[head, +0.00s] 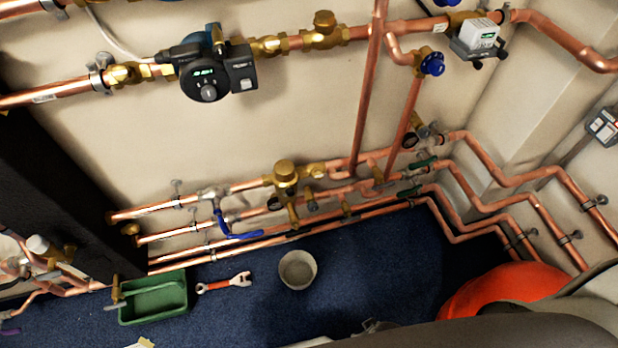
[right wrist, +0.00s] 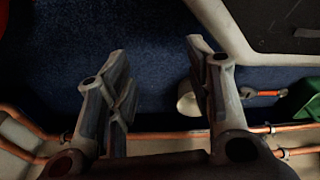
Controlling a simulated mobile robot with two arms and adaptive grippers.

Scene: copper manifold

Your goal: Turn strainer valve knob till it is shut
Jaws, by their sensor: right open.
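A blue round knob (head: 432,64) sits on a brass fitting on the upright copper pipe at the upper right of the head view. Below it, brass valve bodies (head: 285,178) sit in the lower copper pipes, with small dark caps and handles. I cannot tell from the labels which knob belongs to the strainer. My right gripper (right wrist: 157,48) is open and empty above the blue floor in the right wrist view. A grey part of it seems to show at the bottom edge of the head view, well away from the knobs and pipes. My left gripper is not in view.
A pump (head: 207,80) and a grey-white actuator (head: 478,38) are on the upper pipe. A blue lever (head: 240,235) juts out low. A bucket (head: 297,270), a red wrench (head: 224,284) and a green tray (head: 153,298) are on the floor. Pipes run along the wall.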

